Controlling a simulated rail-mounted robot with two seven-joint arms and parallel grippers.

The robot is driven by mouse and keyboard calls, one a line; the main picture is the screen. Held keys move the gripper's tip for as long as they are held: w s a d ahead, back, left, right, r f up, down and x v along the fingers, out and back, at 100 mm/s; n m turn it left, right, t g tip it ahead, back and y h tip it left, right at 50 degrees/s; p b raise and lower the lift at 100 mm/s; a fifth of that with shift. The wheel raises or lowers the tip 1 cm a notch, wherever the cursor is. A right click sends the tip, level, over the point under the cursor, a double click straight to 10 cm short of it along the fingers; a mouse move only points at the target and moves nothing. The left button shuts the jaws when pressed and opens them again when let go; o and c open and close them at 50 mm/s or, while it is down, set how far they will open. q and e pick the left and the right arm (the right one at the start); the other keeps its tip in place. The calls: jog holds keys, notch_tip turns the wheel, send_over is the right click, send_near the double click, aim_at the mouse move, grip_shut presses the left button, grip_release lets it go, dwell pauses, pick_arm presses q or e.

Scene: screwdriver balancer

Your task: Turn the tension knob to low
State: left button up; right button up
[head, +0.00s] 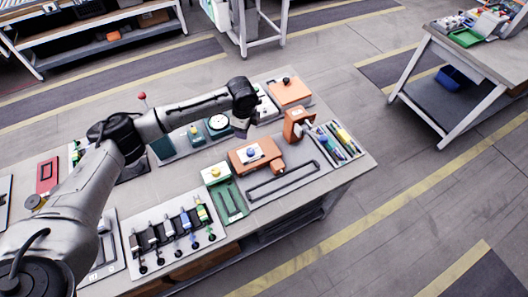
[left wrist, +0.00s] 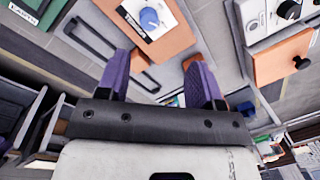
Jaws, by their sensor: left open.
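The orange box (head: 240,162) stands near the middle of the bench, with a blue knob (head: 251,153) on a white label on its top. In the left wrist view, the blue knob (left wrist: 149,18) shows at the top on its label, whose print reads like "tension"; its pointer direction is too small to tell. My left gripper (left wrist: 158,62) is open and empty, its two purple fingers apart, with the knob beyond the tips and not between them. In the head view, my left arm's wrist (head: 242,110) is above and behind the orange box. My right gripper is not in view.
An orange block with a black knob (head: 286,81) is at the back. An orange upright (head: 297,125) and a tray of screwdrivers (head: 340,142) stand right. A green tray (head: 230,203) and a rack of several tools (head: 168,228) are in front. A black handle bar (head: 284,180) lies nearby.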

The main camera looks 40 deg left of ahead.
aim_at(251, 151)
pick_arm(q)
jog(key=f+m, duration=0.1)
jog(key=f, duration=0.3)
jog(key=d+f+m+b, duration=0.1)
jog(key=f+m, duration=0.1)
jog(key=f, duration=0.3)
jog(key=f+m+h, duration=0.1)
jog(key=f+m, duration=0.1)
jog(key=f, duration=0.3)
jog(key=shift+w+d+b, duration=0.1)
jog(key=shift+d+b, duration=0.05)
jog(key=shift+b, duration=0.15)
jog(key=shift+c, duration=0.2)
